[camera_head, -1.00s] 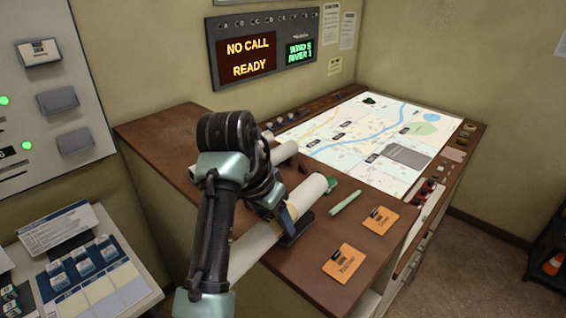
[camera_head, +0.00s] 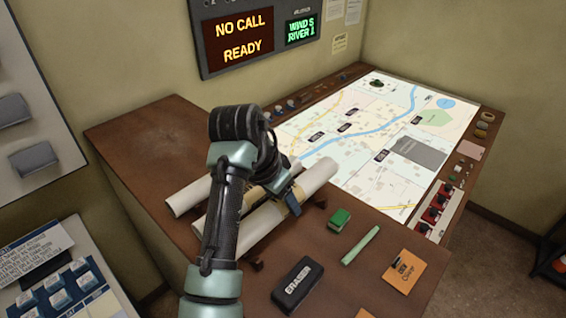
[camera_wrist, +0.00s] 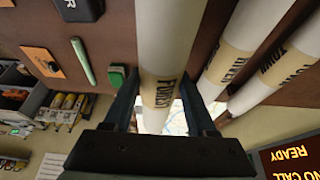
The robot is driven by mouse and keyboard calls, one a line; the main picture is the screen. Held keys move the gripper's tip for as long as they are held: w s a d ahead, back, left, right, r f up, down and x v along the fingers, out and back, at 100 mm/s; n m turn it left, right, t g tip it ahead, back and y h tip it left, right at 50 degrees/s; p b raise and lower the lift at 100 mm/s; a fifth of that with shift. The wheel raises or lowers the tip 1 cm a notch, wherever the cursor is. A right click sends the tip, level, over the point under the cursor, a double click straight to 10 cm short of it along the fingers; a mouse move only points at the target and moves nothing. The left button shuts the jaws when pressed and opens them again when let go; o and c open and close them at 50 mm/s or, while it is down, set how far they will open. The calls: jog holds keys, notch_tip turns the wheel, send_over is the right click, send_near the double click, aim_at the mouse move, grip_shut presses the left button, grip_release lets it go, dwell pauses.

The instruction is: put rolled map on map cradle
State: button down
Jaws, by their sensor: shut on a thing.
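My gripper (camera_head: 284,196) is shut on a white rolled map (camera_head: 316,179) with a tan label band. In the wrist view the held map (camera_wrist: 163,45) runs between the two fingers (camera_wrist: 160,100). The map lies along the console top, just right of the other rolls. Dark supports of the map cradle (camera_head: 257,266) show by the near end of the rolls, with another dark piece by the held map's far end. Most of the cradle is hidden by the rolls and my arm. I cannot tell whether the held map touches the cradle.
Two more white rolls (camera_wrist: 240,45) (camera_wrist: 290,65) lie side by side beside the held one; one roll end (camera_head: 185,196) shows left of my arm. The lit map table (camera_head: 375,140) is behind.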

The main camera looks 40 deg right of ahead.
aim_at(283, 212)
notch_tip(283, 212, down, 4)
jog(key=shift+r+p, duration=0.1)
jog(key=shift+p, duration=0.55)
jog(key=shift+f+b, duration=0.3)
jog(key=shift+f, duration=0.3)
jog(key=shift+c, duration=1)
grip_release()
